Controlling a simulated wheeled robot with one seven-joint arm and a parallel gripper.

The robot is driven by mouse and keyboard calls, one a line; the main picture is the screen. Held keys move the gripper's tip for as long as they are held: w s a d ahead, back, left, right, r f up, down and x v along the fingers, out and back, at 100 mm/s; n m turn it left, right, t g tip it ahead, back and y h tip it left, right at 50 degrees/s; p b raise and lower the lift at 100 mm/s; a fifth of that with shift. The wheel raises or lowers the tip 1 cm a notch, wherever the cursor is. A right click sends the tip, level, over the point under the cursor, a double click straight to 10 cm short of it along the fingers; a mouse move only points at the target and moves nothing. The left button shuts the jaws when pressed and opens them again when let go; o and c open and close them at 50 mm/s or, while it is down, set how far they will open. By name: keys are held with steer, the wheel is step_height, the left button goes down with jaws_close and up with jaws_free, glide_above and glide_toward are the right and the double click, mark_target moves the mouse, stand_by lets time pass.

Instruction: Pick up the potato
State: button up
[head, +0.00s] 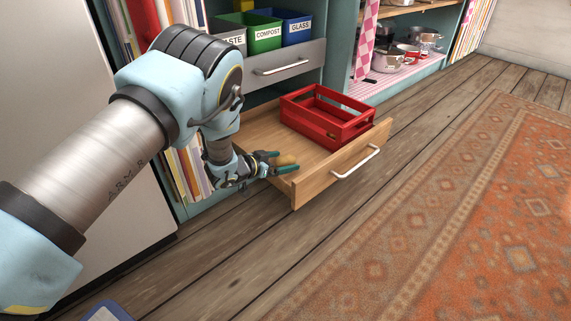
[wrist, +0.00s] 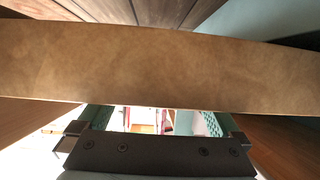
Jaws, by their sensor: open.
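The potato (head: 284,160) is a small tan-brown lump at the left side of the open wooden drawer. My gripper (head: 278,163) is open, with its teal fingers on either side of the potato in the head view. Whether the fingers touch it cannot be told. In the wrist view, my gripper (wrist: 158,122) shows at the bottom with its fingers apart. A mottled brown band crosses that view close to the camera; I cannot tell whether it is the potato or part of the drawer.
The open drawer (head: 330,172) also holds a red slatted crate (head: 325,117), right of my gripper. Above is a drawer with labelled bins (head: 265,34). Books (head: 185,175) stand at the left. Pots (head: 390,58) sit on a right shelf.

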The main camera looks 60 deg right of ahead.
steer(key=c, duration=1.5)
